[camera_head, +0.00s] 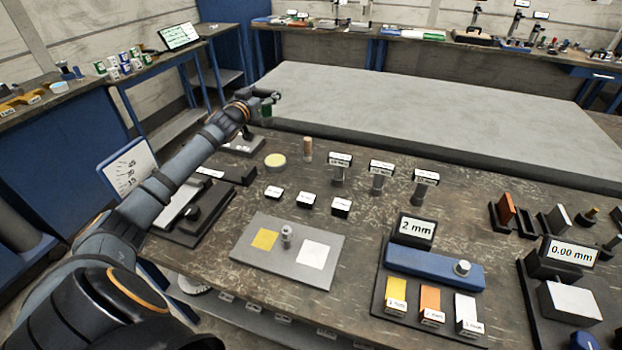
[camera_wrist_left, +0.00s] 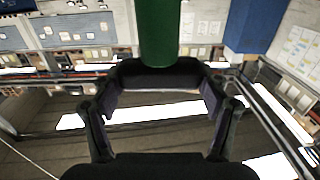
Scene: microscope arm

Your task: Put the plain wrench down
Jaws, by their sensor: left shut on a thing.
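My left gripper (camera_head: 268,97) is stretched out over the far left part of the workbench, near its back edge. It is shut on a dark green cylindrical thing (camera_head: 267,112), which hangs below the fingers in the head view. In the left wrist view the green thing (camera_wrist_left: 160,32) is large at the top centre, beyond the fingers of the left gripper (camera_wrist_left: 160,80). Only part of it shows, so I cannot tell whether it is the plain wrench. I cannot make out a wrench elsewhere. My right gripper is not in view.
On the workbench (camera_head: 215,285) stand a yellow round disc (camera_head: 275,160), a wooden peg (camera_head: 308,150), several labelled stands and a grey plate (camera_head: 325,270). A dial board (camera_head: 128,172) stands left. Behind lies a large grey slab (camera_head: 430,115) with a clear top.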

